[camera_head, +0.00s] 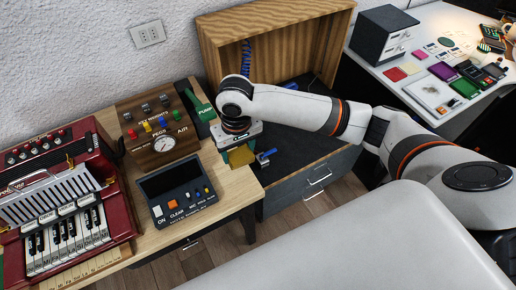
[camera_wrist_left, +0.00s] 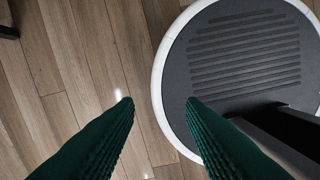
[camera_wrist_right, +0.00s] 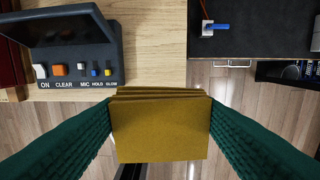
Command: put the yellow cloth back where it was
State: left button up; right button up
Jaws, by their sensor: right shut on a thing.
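The yellow cloth (camera_wrist_right: 160,132) is a folded, layered square held between the green fingers of my right gripper (camera_wrist_right: 160,104). In the head view the cloth (camera_head: 242,156) shows just below my right gripper (camera_head: 238,148), near the right edge of the wooden table. In the right wrist view it hangs past the table's front edge, over the floor, apart from the tabletop as far as I can tell. My left gripper (camera_wrist_left: 159,102) is open and empty over the floor; it is not visible in the head view.
The wooden table (camera_head: 225,195) carries a red accordion (camera_head: 60,200), a gauge box (camera_head: 158,125) and a dark button console (camera_head: 178,190). To the right stands a dark cabinet (camera_head: 290,165) with a blue-handled item (camera_wrist_right: 215,27) on top. A white table (camera_head: 425,50) holds several small items.

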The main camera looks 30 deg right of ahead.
jog(key=f, duration=0.3)
jog(key=shift+w+a+f, duration=0.35)
send_near(236, 183)
notch_tip(236, 183, down, 2)
jog(key=shift+a+f+p, duration=0.2)
jog(key=shift+p, duration=0.1)
jog(key=shift+f, duration=0.3)
notch_tip(236, 183, down, 3)
jog(key=shift+f, duration=0.15)
pick_arm(q)
jog(key=shift+w+a+r, duration=0.1)
jog(key=shift+w+r, duration=0.05)
jog(key=shift+w, duration=0.25)
jog(key=shift+w+a+r, duration=0.1)
jog(key=shift+w+r, duration=0.05)
jog(key=shift+w, duration=0.25)
pick_arm(e)
jog(key=shift+f, duration=0.15)
